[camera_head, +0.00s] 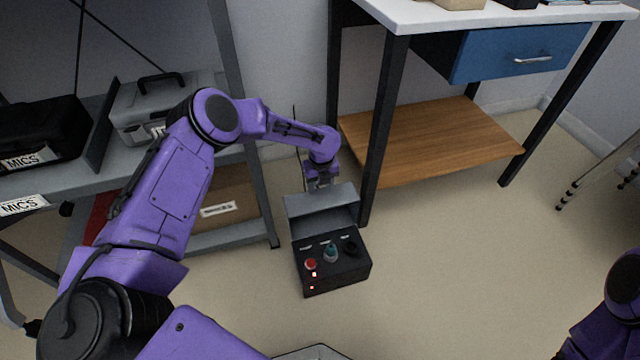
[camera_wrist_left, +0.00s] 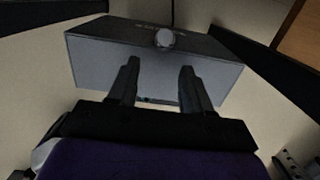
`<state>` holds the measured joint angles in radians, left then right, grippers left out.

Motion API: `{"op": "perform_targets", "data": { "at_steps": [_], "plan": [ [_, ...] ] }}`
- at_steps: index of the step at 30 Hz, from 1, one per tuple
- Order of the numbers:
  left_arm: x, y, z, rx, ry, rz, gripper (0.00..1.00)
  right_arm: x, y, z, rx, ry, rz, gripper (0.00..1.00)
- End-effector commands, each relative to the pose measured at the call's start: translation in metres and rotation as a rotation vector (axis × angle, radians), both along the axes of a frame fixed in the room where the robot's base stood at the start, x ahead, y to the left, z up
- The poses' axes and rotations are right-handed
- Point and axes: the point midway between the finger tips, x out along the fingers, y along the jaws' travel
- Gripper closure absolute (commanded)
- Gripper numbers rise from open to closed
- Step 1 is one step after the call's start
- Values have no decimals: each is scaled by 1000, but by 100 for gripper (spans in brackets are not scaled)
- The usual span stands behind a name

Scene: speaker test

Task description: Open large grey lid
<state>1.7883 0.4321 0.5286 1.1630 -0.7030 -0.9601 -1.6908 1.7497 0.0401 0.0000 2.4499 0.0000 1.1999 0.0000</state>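A black control box (camera_head: 333,276) stands on the floor, with a red button (camera_head: 311,264), a teal knob (camera_head: 330,254) and a black knob (camera_head: 349,247) on top. Its large grey lid (camera_head: 322,208) stands raised at the back edge, so the controls are uncovered. My left gripper (camera_head: 320,182) is at the lid's upper edge. In the left wrist view the left gripper's fingers (camera_wrist_left: 157,88) are apart, with the grey lid (camera_wrist_left: 95,62) in front of them and nothing clearly held between. Whether they touch the lid I cannot tell. My right gripper is out of view.
A shelf (camera_head: 262,232) with cases is at the left. A desk (camera_head: 395,22) with a blue drawer (camera_head: 515,55) and a low wooden shelf (camera_head: 430,145) stands behind right, its front leg close to the box. The floor (camera_head: 450,270) right of the box is clear.

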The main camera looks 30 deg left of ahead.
Motion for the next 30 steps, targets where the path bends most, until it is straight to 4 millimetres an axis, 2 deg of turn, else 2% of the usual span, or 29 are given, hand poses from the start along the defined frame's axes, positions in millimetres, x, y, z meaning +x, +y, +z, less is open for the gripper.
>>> {"op": "perform_targets", "data": {
  "at_steps": [4,7,15,18,22,30],
  "plan": [
    [0,1,2,1,-1,1,51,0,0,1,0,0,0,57],
    [0,0,15,1,-3,0,51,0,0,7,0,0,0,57],
    [-3,-4,79,1,-3,-1,51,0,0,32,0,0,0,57],
    [-5,-5,95,1,-1,-1,51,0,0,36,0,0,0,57],
    [-6,-6,105,1,1,-1,51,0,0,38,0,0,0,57],
    [-6,-6,105,1,1,0,51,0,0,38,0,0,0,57]
  ]
}}
